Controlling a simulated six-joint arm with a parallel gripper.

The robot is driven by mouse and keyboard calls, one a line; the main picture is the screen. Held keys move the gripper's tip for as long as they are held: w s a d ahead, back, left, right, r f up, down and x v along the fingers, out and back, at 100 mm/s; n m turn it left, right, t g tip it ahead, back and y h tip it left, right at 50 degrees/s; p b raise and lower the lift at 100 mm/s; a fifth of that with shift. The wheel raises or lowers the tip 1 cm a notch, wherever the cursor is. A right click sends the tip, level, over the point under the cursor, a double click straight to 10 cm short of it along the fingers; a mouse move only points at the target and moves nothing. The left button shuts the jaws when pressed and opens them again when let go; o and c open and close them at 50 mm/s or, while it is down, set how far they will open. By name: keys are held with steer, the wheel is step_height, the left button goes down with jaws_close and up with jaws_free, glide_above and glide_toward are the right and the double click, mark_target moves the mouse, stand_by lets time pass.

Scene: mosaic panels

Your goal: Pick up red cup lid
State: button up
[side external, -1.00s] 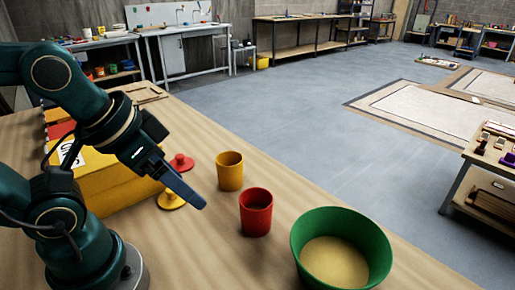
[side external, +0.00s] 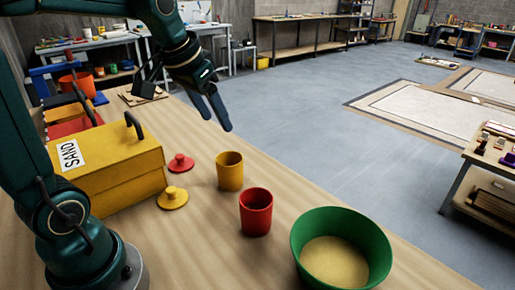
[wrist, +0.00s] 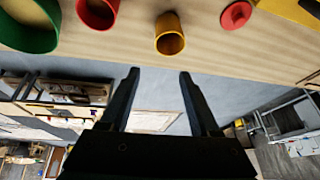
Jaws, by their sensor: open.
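The red lid (side external: 181,162) is a round disc with a knob, lying on the wooden table beside the yellow box. It also shows at the top right of the wrist view (wrist: 236,15). My gripper (side external: 216,121) is open and empty, raised above the table, up and to the right of the red lid. In the wrist view my two fingers (wrist: 158,78) are spread apart with nothing between them. The red cup (side external: 256,212) stands upright on the table, with no lid on it.
A yellow lid (side external: 172,197) lies close to the red lid. A yellow cup (side external: 229,171) stands to the right. A green bowl (side external: 341,247) of sand is at the front right. A yellow box (side external: 108,178) marked SAND stands left of the lids.

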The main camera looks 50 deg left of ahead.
steer(key=w+a+f+n+g, duration=0.1)
steer(key=w+a+f+n, duration=0.15)
steer(key=a, duration=0.45)
steer(key=n+g, duration=0.3)
glide_above(179, 156)
steer(key=shift+h, duration=0.3)
steer(key=f, duration=1.1)
steer(key=shift+d+f, duration=0.1)
steer(key=shift+d, duration=0.15)
steer(key=shift+s+a+f, duration=0.15)
steer(key=shift+s+f, duration=0.05)
steer(key=shift+f, duration=0.05)
steer(key=shift+w+a+f, duration=0.1)
steer(key=shift+w+f, duration=0.05)
steer(key=shift+f, duration=1)
steer(key=shift+w+a+f, duration=0.1)
steer(key=shift+f, duration=1)
jaws_close()
